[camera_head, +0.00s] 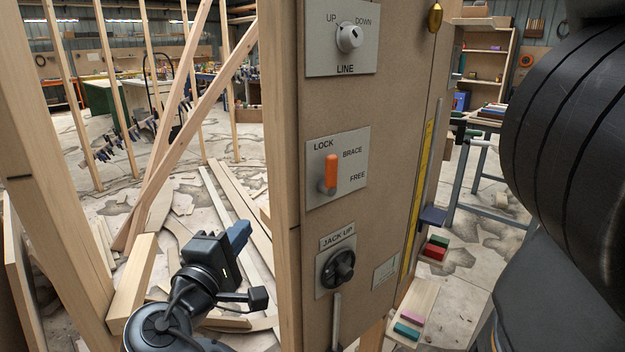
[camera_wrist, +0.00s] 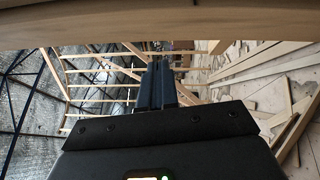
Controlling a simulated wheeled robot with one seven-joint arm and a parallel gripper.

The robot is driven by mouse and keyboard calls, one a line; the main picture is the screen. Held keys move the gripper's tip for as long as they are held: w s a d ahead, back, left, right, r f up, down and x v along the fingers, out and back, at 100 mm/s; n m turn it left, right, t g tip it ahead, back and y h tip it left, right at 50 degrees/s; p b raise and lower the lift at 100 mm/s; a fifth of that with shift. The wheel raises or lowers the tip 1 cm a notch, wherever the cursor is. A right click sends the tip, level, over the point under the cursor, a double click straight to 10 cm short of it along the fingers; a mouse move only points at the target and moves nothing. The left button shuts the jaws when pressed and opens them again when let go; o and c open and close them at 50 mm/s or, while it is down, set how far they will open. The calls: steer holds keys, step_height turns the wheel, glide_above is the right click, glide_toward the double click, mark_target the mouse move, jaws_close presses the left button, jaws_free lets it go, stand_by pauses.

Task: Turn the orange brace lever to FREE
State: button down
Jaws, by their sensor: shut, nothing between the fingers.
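The orange brace lever (camera_head: 332,172) is on a grey plate (camera_head: 350,190) on the tan panel. Its handle points up, just below the word LOCK. BRACE is printed to its upper right and FREE to its lower right. My gripper (camera_head: 240,232) is left of the panel and lower than the lever, apart from both. Its dark fingers are shut and empty, pointing up and right in the head view. In the wrist view the shut fingers (camera_wrist: 157,85) point at wooden framing, and the lever is not in that view.
A LINE knob (camera_head: 348,38) is above the lever and a JACK UP knob (camera_head: 339,267) below. A wooden post (camera_head: 281,150) edges the panel, between my gripper and the plate. A slanted beam (camera_head: 60,190) stands left. Loose boards lie on the floor behind.

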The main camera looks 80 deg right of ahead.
mark_target(326, 169)
steer(key=s+a+r+m+g+y, duration=0.2)
steer(key=a+r+m+g+y, duration=0.1)
steer(key=r+m+g, duration=0.5)
steer(key=shift+s+r+m+g+y, duration=0.3)
steer(key=shift+r+g+y, duration=0.2)
steer(key=shift+g+y, duration=0.45)
steer(key=shift+a, duration=0.1)
steer(key=p+x, duration=0.1)
steer(key=x, duration=0.6)
steer(key=p+x, duration=0.1)
steer(key=x, duration=0.6)
steer(key=shift+r, duration=0.15)
